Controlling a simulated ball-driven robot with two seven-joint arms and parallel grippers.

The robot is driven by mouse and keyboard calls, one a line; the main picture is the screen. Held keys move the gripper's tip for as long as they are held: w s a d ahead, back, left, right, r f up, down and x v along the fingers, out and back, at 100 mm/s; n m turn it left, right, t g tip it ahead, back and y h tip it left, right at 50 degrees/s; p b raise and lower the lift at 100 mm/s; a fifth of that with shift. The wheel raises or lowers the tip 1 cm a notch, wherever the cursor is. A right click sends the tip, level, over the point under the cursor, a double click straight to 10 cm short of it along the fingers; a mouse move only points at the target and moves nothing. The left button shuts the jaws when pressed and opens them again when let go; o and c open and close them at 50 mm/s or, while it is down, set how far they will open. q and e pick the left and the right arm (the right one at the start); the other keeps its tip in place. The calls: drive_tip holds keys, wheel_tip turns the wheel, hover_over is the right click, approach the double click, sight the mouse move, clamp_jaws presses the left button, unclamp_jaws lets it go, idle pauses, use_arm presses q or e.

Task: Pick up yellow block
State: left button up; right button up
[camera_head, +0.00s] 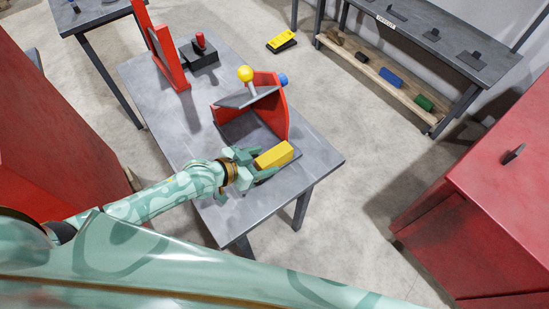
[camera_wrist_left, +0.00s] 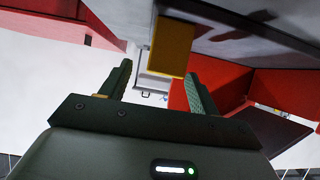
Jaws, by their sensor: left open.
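The yellow block (camera_head: 274,154) lies near the right front edge of the grey table, in front of the red-sided fixture. My left gripper (camera_head: 257,164) reaches in from the left, low over the table, with its fingers at the block's near left end. In the left wrist view the yellow block (camera_wrist_left: 171,46) shows ahead of the open fingers (camera_wrist_left: 158,72), nearer the right fingertip. The jaws are apart; I cannot tell whether a finger touches the block. My right gripper is not in view.
The red fixture (camera_head: 273,110) with a grey plate, yellow knob (camera_head: 245,74) and blue knob (camera_head: 282,80) stands just behind the block. A black box with a red button (camera_head: 200,49) and red upright frame (camera_head: 168,50) stand farther back. A red cabinet (camera_head: 490,190) is at right.

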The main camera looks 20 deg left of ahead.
sight(272, 155)
use_arm(q)
drive_tip(key=x, duration=0.2)
drive_tip(key=b+x, duration=0.1)
drive_tip(key=x, duration=0.2)
drive_tip(key=shift+w+r, duration=0.25)
drive_tip(key=shift+r, duration=0.05)
drive_tip(key=shift+s, duration=0.1)
drive_tip(key=shift+c, duration=0.6)
drive_tip(key=c, duration=1)
drive_tip(key=shift+r, duration=0.15)
